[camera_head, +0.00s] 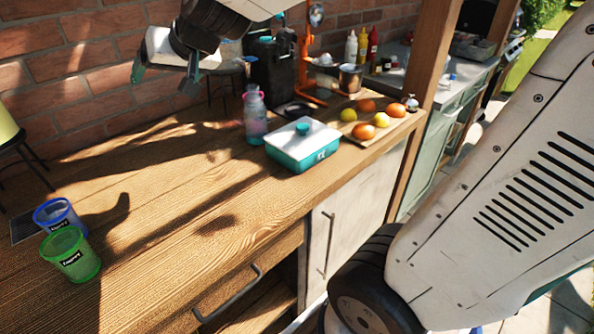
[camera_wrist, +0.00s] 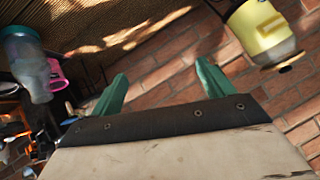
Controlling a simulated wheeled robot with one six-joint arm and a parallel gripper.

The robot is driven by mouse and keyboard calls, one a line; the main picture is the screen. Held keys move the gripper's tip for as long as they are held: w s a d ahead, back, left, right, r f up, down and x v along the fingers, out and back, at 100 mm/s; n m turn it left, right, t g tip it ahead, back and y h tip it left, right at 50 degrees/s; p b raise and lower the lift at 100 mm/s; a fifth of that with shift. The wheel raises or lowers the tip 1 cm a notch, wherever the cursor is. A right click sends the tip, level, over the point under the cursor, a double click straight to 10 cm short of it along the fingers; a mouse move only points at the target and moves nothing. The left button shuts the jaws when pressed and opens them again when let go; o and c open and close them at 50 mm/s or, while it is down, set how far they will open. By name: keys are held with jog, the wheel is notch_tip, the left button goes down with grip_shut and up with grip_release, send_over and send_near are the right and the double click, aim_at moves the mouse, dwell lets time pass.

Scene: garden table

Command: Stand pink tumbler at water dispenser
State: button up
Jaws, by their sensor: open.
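My gripper (camera_head: 166,70) is open and empty, high above the back of the wooden table. Its two teal fingers also show apart in the wrist view (camera_wrist: 163,88). A pink cup-like thing (camera_wrist: 57,76), perhaps the pink tumbler, shows beside a clear bottle (camera_wrist: 32,68) in the wrist view. In the head view only bits of pink show around the top of the bottle (camera_head: 255,118); I cannot tell whether they are the tumbler. A yellow vessel on a black stand (camera_head: 6,127), perhaps the water dispenser, is cut off at the left edge.
A blue tumbler (camera_head: 60,213) and a green tumbler (camera_head: 70,255) stand at the front left. A teal lunch box (camera_head: 300,150) stands right of centre, with fruit on a board (camera_head: 385,125) beyond it. The table's middle is clear. A brick wall (camera_head: 60,55) closes the back.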

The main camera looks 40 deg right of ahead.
jog(key=s+d+f+g+h, duration=0.1)
jog(key=s+d+f+g, duration=0.1)
jog(key=s, duration=0.7)
jog(key=s+d+f+n+g+h, duration=0.1)
jog(key=s+f+g, duration=0.3)
jog(key=s, duration=0.6)
jog(key=s+d+f+g+h, duration=0.1)
jog(key=s+d+f+g, duration=0.1)
jog(key=s, duration=0.8)
jog(key=shift+d+f+n+g, duration=0.4)
jog(key=shift+d+f, duration=0.15)
jog(key=shift+d, duration=0.05)
